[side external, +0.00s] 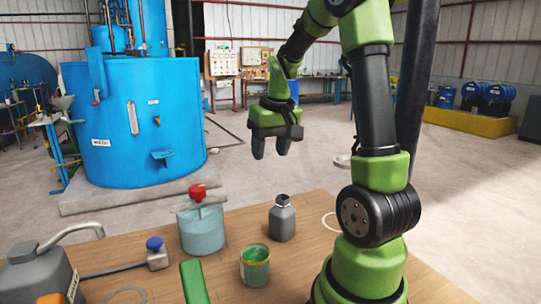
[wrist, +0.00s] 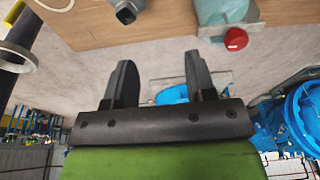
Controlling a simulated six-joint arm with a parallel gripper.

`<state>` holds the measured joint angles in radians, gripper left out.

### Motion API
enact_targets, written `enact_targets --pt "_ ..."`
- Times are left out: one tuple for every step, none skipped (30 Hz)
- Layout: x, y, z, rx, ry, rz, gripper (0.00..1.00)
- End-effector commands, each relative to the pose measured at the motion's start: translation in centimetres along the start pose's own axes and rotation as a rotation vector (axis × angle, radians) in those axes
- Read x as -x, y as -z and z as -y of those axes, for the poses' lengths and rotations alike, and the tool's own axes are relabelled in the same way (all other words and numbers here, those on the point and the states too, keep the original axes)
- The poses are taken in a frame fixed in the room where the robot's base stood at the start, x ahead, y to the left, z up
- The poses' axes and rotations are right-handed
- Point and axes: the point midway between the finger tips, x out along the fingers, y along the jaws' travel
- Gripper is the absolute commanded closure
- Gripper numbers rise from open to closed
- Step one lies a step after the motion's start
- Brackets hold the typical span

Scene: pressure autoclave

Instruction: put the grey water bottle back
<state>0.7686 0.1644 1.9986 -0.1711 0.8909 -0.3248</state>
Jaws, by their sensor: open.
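The grey water bottle (side external: 283,224), small with a dark cap, stands upright on the wooden table, between the teal pot and a pale ring marking (side external: 331,222) on the tabletop. In the wrist view the bottle (wrist: 125,13) shows at the top edge, partly cut off, and the ring (wrist: 53,4) lies to its left. My gripper (side external: 270,152) is open and empty, high above the table level and apart from the bottle, with its fingers pointing down in the side view. Both fingers also show in the wrist view (wrist: 159,65), with nothing between them.
A teal pot (side external: 203,232) with a red knob stands left of the bottle. A green cup (side external: 255,268) is in front. A grey can with a spout (side external: 38,278) and a blue-capped item (side external: 157,255) are further left. A large blue tank (side external: 135,125) stands behind the table.

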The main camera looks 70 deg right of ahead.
Motion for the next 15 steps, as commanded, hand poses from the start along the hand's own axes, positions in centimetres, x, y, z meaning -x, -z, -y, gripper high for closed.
enact_targets --pt "1.8 -1.0 2.5 0.044 0.029 -0.044 0.49" --pt "2.7 -1.8 4.0 0.066 0.051 -0.067 0.49" --pt "4.0 -3.1 5.8 0.094 0.083 -0.097 0.49" --pt "4.9 -4.2 7.0 0.114 0.109 -0.119 0.49" --pt "5.7 -5.3 8.0 0.133 0.138 -0.138 0.49" --pt "6.6 -6.9 9.2 0.158 0.177 -0.161 0.49" --pt "7.3 -8.1 10.0 0.178 0.208 -0.176 0.49" --pt "7.8 -9.3 10.6 0.193 0.239 -0.189 0.49" --pt "8.4 -10.8 11.2 0.216 0.278 -0.203 0.49" --pt "8.8 -11.9 11.6 0.231 0.307 -0.212 0.49" --pt "9.2 -12.9 11.9 0.244 0.335 -0.218 0.49" --pt "9.5 -14.1 12.1 0.26 0.368 -0.226 0.49" --pt "9.7 -14.8 12.2 0.27 0.39 -0.229 0.49" --pt "9.8 -15.5 12.3 0.279 0.41 -0.231 0.49" --pt "10.0 -16.2 12.4 0.287 0.433 -0.233 0.49"
